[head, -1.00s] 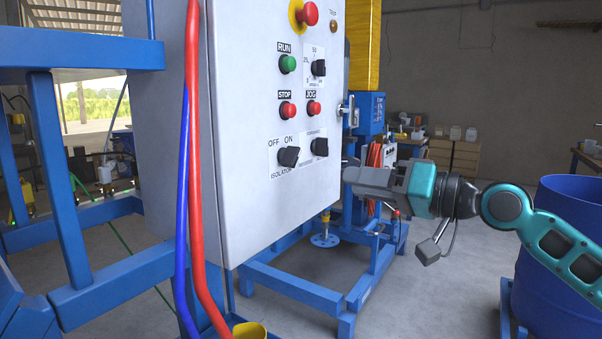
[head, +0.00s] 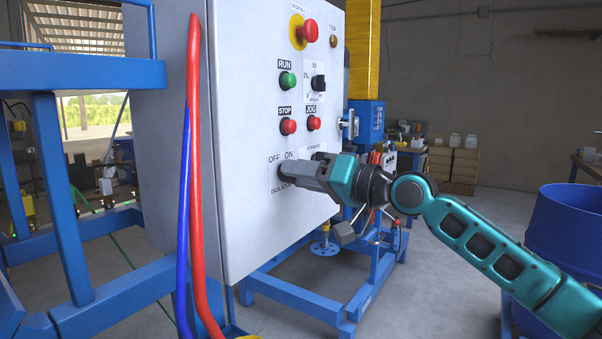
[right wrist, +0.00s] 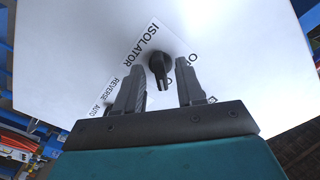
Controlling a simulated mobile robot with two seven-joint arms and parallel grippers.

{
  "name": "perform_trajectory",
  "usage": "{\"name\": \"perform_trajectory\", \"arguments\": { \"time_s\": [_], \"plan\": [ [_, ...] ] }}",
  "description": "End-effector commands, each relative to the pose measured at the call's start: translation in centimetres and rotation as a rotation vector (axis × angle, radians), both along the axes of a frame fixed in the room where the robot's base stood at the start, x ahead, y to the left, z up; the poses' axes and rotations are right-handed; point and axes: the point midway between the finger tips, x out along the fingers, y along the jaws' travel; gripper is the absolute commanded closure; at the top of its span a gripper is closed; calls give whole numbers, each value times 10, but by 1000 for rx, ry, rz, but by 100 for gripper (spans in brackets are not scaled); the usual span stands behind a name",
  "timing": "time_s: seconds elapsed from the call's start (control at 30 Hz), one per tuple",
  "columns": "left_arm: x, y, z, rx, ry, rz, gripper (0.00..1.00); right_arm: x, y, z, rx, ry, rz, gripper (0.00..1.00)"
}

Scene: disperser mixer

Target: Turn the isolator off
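The isolator's black knob (right wrist: 158,63) sits on its white ISOLATOR label (right wrist: 148,36) in the right wrist view. In the head view, the OFF and ON marks (head: 281,158) show just above my right gripper (head: 287,171), which hides most or all of the knob. My right gripper is open. In the right wrist view its two fingers (right wrist: 160,68) stand on either side of the knob, with gaps visible. Its fingertips are close to the panel; I cannot tell if they touch it. My left gripper is not in view.
The grey control cabinet (head: 235,215) carries a green RUN button (head: 287,80), a red STOP button (head: 288,127), a red JOG button (head: 313,123) and an emergency stop (head: 310,31). Red and blue hoses (head: 196,200) run down its left edge. A blue drum (head: 570,230) stands right.

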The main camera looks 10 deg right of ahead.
Motion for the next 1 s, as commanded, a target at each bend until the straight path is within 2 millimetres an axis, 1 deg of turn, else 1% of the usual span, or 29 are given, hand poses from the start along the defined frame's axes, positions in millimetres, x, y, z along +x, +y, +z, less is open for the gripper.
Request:
{"name": "perform_trajectory", "arguments": {
  "time_s": [0.1, 0.33, 0.7, 0.73, 1.0],
  "plan": [
    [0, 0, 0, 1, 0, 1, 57, 3, 3, 0, -1, -1, 0, 62],
    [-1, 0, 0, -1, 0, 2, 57, 3, 3, 0, -1, -1, 0, 63],
    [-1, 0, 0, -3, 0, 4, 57, 2, 2, 0, -1, -1, 0, 98],
    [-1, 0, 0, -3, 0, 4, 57, 2, 2, 0, -1, -1, 0, 100],
    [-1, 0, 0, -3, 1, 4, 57, 2, 2, 0, -2, -1, -1, 100]
  ]
}}
